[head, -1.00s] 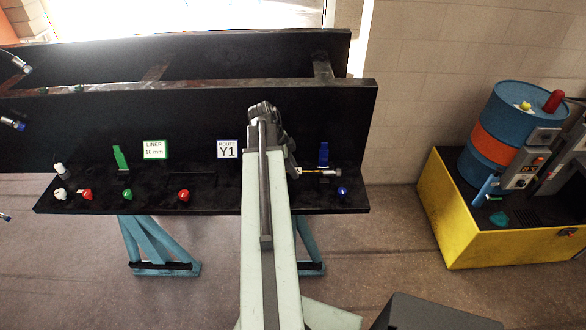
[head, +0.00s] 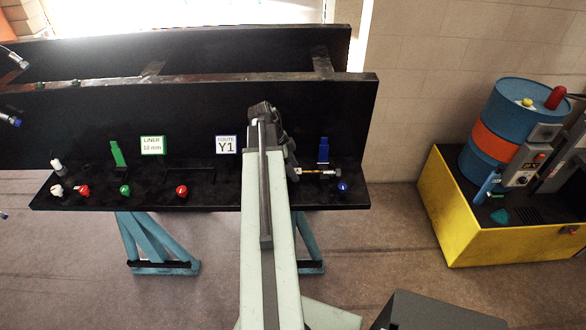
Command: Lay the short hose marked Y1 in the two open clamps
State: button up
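The ROUTE Y1 sign (head: 226,145) stands on the black bench (head: 225,190), left of my arm. My gripper (head: 293,172) is low over the bench's right part, mostly hidden behind my own arm; its fingers are too small and covered to read. A short dark piece with a brass-coloured part (head: 318,174) reaches right from beside the gripper, below a blue upright piece (head: 323,150). I cannot tell whether this is the Y1 hose or whether the gripper holds it. I cannot make out the two open clamps.
A green upright piece (head: 115,152) and a LINER 10 mm sign (head: 152,146) stand further left. Red, green, white and blue knobs line the bench's front edge. A black panel (head: 190,115) rises behind. A blue drum (head: 500,120) stands on a yellow base at the right.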

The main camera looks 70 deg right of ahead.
jog(key=p+v, duration=0.7)
jog(key=shift+d+r, duration=0.1)
jog(key=shift+r, duration=0.15)
jog(key=shift+w+r, duration=0.15)
jog(key=shift+r, duration=0.05)
jog(key=shift+f, duration=0.1)
dwell(0.3)
